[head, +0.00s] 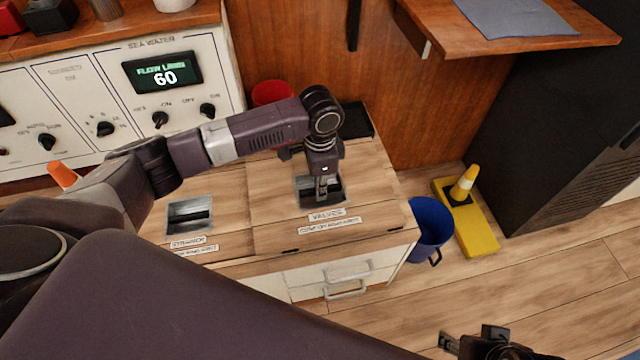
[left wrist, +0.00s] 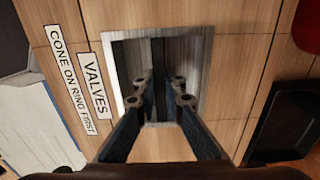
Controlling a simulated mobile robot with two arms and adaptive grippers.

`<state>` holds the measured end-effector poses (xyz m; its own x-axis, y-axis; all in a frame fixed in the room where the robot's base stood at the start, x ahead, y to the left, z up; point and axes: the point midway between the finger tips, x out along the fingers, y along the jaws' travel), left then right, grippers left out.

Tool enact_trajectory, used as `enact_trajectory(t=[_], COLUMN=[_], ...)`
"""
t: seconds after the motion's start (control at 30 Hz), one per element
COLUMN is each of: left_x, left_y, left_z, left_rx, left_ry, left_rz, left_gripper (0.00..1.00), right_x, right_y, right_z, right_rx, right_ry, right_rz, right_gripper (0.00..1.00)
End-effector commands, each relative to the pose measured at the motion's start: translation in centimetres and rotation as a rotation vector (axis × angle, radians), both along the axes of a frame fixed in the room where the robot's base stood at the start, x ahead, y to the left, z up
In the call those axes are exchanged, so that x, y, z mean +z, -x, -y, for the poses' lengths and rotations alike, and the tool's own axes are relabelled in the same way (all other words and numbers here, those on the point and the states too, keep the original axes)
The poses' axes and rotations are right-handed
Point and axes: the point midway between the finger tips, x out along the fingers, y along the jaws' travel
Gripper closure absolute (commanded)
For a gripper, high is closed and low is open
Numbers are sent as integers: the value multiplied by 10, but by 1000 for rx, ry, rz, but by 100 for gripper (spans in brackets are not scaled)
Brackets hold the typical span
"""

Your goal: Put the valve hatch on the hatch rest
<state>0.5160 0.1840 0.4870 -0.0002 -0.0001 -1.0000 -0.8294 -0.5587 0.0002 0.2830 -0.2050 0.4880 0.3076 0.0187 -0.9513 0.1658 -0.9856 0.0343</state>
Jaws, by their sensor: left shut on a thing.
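The valve hatch (head: 375,190) is a wooden panel in the top of the low cabinet, with a recessed metal pocket and a "VALVES" label (head: 327,214). It looks flat in its place. My left gripper (head: 322,192) points down into the pocket. In the left wrist view its fingers (left wrist: 160,92) are shut on the dark bar handle (left wrist: 157,60) across the pocket. My right gripper (head: 475,345) shows only partly at the bottom edge of the head view; its fingers are unclear. I cannot identify the hatch rest for certain.
A second hatch (head: 190,215) lies to the left. A black tray (head: 358,120) and red bucket (head: 272,92) are behind. A blue bucket (head: 430,225) and a yellow stand (head: 478,235) bearing a cone (head: 463,184) are at right. A wooden shelf (head: 590,28) overhangs there.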

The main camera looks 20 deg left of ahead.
Motion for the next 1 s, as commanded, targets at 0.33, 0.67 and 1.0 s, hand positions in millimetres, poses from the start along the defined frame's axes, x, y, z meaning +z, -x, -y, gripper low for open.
enact_trajectory(t=[0.33, 0.67, 1.0], left_x=[-1, 1, 65], left_y=[0, -1, -1], left_z=[0, 0, 0], left_rx=[0, 1, 1], left_ry=[0, 0, 1], left_rz=[0, 1, 3], left_gripper=[74, 73, 73], right_x=[1, -1, 24], right_y=[0, 0, -1], right_z=[0, 0, 0], right_rx=[0, 0, 0], right_ry=[0, 0, 0], right_rz=[1, 1, 1], right_gripper=[60, 60, 60])
